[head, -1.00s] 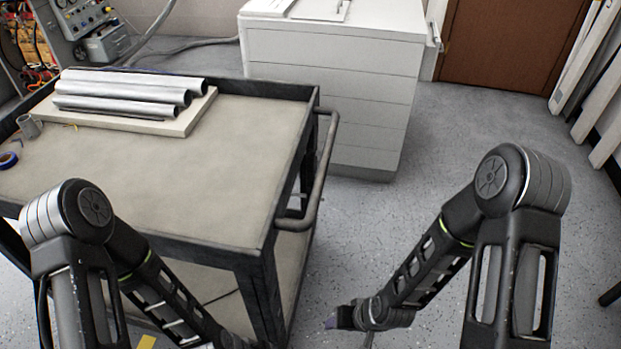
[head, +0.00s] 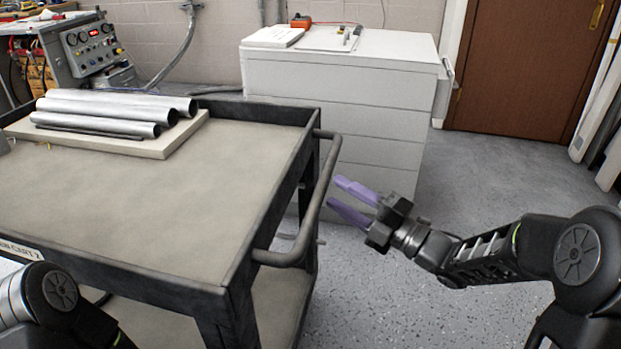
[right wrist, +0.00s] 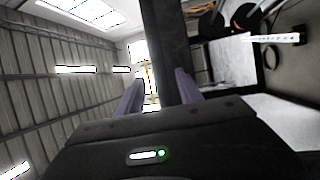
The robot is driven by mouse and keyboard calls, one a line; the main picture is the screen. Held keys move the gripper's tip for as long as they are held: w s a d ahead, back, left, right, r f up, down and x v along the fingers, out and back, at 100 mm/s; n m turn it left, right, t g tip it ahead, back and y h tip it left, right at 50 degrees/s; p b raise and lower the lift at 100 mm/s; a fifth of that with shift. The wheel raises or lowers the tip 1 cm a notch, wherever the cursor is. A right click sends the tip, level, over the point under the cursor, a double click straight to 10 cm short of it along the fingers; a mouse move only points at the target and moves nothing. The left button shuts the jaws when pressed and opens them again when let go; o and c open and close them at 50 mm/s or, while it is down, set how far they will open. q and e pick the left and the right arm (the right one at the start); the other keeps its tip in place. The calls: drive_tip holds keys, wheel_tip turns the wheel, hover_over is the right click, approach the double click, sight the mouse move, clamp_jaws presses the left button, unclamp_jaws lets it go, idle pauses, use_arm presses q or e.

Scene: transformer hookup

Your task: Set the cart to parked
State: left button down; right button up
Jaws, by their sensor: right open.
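The cart (head: 160,215) is a dark-framed cart with a beige top and a lower shelf. A dark tubular handle (head: 312,215) is on its right end. My right gripper (head: 338,190) is open, with its purple fingers pointing left toward the handle, just to its right. In the right wrist view a dark bar runs up between and beyond the open fingers (right wrist: 158,88); I cannot tell whether they touch it. My left arm shows at the bottom left, but its gripper is out of view. The cart's wheels are hidden.
Metal pipes (head: 110,110) lie on a board on the cart top. A white drawer cabinet (head: 375,110) stands behind the cart, with small items on it. An instrument panel (head: 85,45) is at the back left. Grey floor (head: 500,150) is clear to the right, before a brown door.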

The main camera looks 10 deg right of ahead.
drive_tip(key=x, duration=0.7)
drive_tip(key=shift+w+a, duration=0.25)
drive_tip(key=shift+a, duration=0.05)
clamp_jaws()
idle(0.4)
idle(1.0)
